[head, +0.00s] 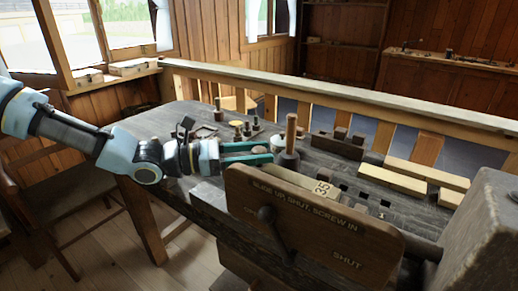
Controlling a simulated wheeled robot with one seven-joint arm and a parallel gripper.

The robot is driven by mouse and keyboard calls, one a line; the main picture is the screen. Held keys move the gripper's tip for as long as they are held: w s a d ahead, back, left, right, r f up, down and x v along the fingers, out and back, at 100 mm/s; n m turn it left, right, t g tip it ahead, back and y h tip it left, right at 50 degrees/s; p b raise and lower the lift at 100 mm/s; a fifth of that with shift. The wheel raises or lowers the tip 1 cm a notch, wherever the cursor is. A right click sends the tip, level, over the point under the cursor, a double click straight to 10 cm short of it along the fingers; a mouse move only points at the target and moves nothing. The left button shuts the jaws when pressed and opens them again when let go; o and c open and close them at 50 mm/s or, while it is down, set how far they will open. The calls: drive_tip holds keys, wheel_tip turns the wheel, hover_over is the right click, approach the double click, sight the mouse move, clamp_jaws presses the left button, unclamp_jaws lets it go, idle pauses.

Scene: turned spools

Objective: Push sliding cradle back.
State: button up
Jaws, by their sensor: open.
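My gripper (268,153) reaches in from the left, low over the dark workbench (205,118), its two teal fingers pointing right. It is open, and I see nothing held between the fingers. Just beyond the fingertips stands an upright wooden rod (291,132) with a dark rounded base (289,162); I cannot tell whether the fingers touch it. A pale block marked 35 (324,190) sits behind a brown signboard (315,222) reading "slide up, shut, screw in". I cannot tell which part is the sliding cradle; the signboard hides much of the bench there.
A dark notched block (337,146) and pale wooden bars (393,180) lie on the bench to the right. Several small turned pieces (241,128) stand behind my gripper. A large grey block (485,240) fills the right front. A railing (330,95) runs behind.

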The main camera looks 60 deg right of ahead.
drive_tip(key=shift+s+d, duration=0.15)
drive_tip(key=shift+s, duration=0.05)
clamp_jaws()
idle(0.4)
idle(1.0)
